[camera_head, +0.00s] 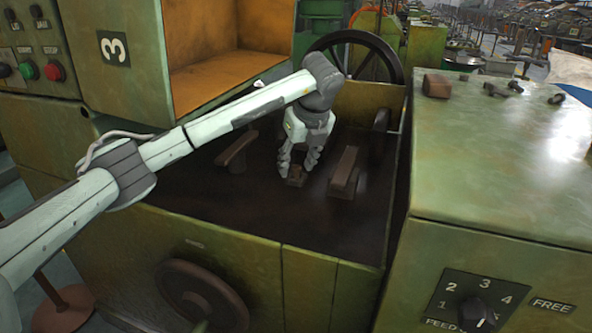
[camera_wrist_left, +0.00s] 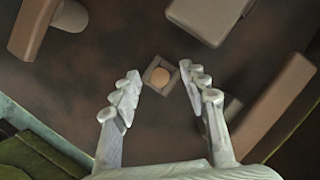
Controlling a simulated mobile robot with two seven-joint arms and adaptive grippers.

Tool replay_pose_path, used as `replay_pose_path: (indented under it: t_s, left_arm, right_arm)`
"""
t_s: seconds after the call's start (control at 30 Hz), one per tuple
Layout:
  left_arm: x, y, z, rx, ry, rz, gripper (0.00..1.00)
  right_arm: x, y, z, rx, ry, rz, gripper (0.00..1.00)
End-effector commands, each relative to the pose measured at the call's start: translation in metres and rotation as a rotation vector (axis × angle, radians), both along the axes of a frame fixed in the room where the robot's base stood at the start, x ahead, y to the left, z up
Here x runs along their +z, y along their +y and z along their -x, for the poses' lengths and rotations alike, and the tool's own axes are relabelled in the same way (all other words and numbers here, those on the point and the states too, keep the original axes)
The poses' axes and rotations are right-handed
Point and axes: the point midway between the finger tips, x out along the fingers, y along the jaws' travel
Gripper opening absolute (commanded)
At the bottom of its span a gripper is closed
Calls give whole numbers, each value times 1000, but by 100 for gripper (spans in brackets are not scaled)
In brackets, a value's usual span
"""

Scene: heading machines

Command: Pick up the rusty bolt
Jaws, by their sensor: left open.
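In the left wrist view my left gripper (camera_wrist_left: 160,82) is open, with the piece between and slightly beyond the fingertips and gaps visible on both sides. I cannot tell the exact height of the fingertips. My right gripper is in neither view.
Brown raised blocks stand on the bed, left (camera_head: 237,152) and right (camera_head: 344,172) of the gripper. A dark handwheel (camera_head: 352,58) is behind. The green cabinet at right (camera_head: 500,160) carries a brown block (camera_head: 437,86) and small metal parts. Bare bed lies in front.

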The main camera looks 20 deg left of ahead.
Motion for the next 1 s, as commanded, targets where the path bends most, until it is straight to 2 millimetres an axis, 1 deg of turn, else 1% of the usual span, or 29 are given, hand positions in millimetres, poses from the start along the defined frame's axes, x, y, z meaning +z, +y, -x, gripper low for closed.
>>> replay_pose_path:
  t_s: [0.2, 0.23, 0.57, 0.87, 1.0]
  left_arm:
    - [-1, 0, 0, 0, 0, 0, 44]
    - [-1, 0, 0, 0, 0, 0, 41]
    - [-1, 0, 0, -1, 0, 0, 0]
    - [0, 0, 0, -1, 0, 0, 0]
    - [5, 0, -1, -1, -2, 1, 0]
  right_arm:
    - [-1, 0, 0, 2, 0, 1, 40]
    - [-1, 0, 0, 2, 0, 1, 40]
    - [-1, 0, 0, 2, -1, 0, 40]
    - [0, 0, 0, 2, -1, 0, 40]
    - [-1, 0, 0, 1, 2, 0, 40]
